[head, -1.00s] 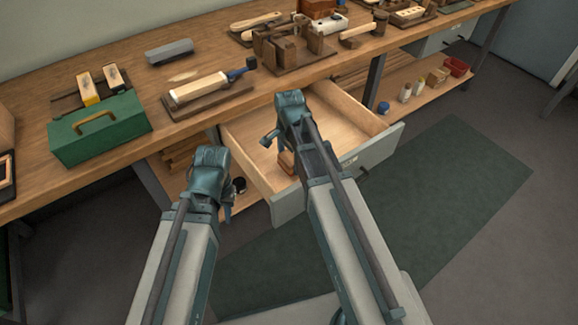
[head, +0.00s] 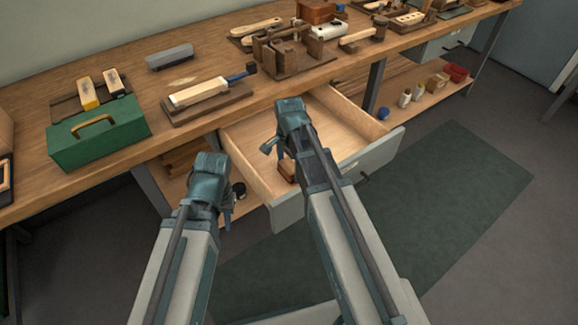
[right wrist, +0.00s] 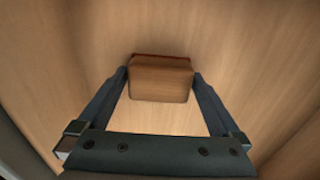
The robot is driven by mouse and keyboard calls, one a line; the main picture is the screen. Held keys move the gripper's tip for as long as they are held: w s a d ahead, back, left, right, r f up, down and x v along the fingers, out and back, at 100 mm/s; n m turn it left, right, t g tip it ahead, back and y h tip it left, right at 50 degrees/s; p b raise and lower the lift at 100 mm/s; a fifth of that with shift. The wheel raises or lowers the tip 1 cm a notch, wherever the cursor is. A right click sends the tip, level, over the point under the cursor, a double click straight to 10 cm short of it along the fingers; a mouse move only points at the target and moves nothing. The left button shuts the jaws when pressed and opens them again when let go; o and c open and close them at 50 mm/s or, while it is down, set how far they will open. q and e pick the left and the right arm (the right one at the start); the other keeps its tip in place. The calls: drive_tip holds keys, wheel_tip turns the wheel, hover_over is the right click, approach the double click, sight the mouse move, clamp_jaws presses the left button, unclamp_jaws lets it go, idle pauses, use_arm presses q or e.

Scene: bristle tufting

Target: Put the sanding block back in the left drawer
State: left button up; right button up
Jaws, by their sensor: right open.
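The sanding block (right wrist: 160,82), a small wooden block with a reddish-brown far edge, is inside the left drawer (head: 340,130), which is pulled out. In the head view the block (head: 287,171) shows partly behind my right gripper, near the drawer's front left. My right gripper (head: 278,158) reaches down into the drawer. In the right wrist view its open fingers (right wrist: 160,76) stand on either side of the block, very close to it. My left gripper (head: 228,214) hangs outside the drawer, left of its front; its fingertips are too small to judge.
On the bench (head: 210,125) are a green toolbox (head: 98,132), a grey block (head: 169,57), a board with a pale bar (head: 205,97), and several wooden tools further right. Bottles (head: 404,98) and a red bin (head: 455,73) stand on the shelf below. The drawer's right part is clear.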

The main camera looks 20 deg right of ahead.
sight(289, 166)
wheel_tip(289, 166, up, 12)
drive_tip(key=p, duration=1.2)
drive_tip(key=s+a+n+h, duration=0.1)
drive_tip(key=s+a+n, duration=0.9)
drive_tip(key=s+n, duration=0.4)
drive_tip(key=n, duration=0.3)
drive_tip(key=shift+s+a+n, duration=0.15)
drive_tip(key=shift+a+n, duration=0.05)
drive_tip(key=shift+n, duration=0.2)
wheel_tip(289, 166, up, 11)
drive_tip(key=p, duration=1)
drive_tip(key=shift+f, duration=0.15)
